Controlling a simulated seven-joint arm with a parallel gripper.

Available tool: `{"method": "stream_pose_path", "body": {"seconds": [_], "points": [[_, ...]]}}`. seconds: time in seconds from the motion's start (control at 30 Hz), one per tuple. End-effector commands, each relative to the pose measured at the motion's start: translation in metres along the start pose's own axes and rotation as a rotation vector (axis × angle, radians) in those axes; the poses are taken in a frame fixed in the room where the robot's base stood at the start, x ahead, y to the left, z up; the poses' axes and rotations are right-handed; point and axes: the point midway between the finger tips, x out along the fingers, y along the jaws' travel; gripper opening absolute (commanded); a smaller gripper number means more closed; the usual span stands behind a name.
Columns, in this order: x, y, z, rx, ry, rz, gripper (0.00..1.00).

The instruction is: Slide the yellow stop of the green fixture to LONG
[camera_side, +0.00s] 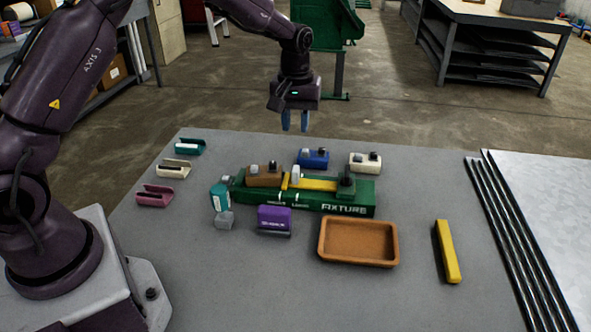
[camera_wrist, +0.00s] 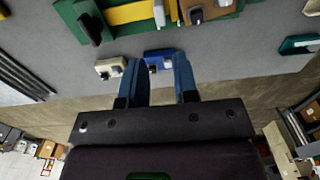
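The green fixture (camera_side: 330,205) lies on the grey table, with "FIXTURE" on its front; its smaller lettering is too small to read surely. A yellow piece with an upright pale tab, the yellow stop (camera_side: 318,184), sits on it, between a brown block (camera_side: 262,177) on the left and a dark green post (camera_side: 347,187) on the right. In the wrist view the fixture (camera_wrist: 68,24) and stop (camera_wrist: 130,13) are cut off at the top edge. My gripper (camera_side: 294,124) is open and empty, above and behind the fixture; its blue fingers (camera_wrist: 157,62) stand apart.
Blue (camera_side: 313,159) and cream (camera_side: 365,162) blocks stand behind the fixture. A purple block (camera_side: 274,220), teal bottle (camera_side: 220,197) and orange tray (camera_side: 358,258) stand before or beside it. A loose yellow bar (camera_side: 448,252) and dark rods (camera_side: 515,235) lie right.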

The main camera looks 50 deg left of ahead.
Motion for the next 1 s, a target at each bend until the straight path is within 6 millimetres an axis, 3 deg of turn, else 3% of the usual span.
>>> {"method": "stream_pose_path", "body": {"seconds": [0.17, 0.6, 0.8, 1.0], "points": [[0.02, 0.0, 0.001, -0.007, -0.003, -0.002, 0.28], [0.106, -0.001, 0.001, -0.003, -0.002, -0.002, 0.28], [0.125, 0.0, 0.001, -0.003, 0.0, 0.0, 0.28], [0.128, 0.0, 0.001, -0.003, 0.001, 0.0, 0.28]]}}
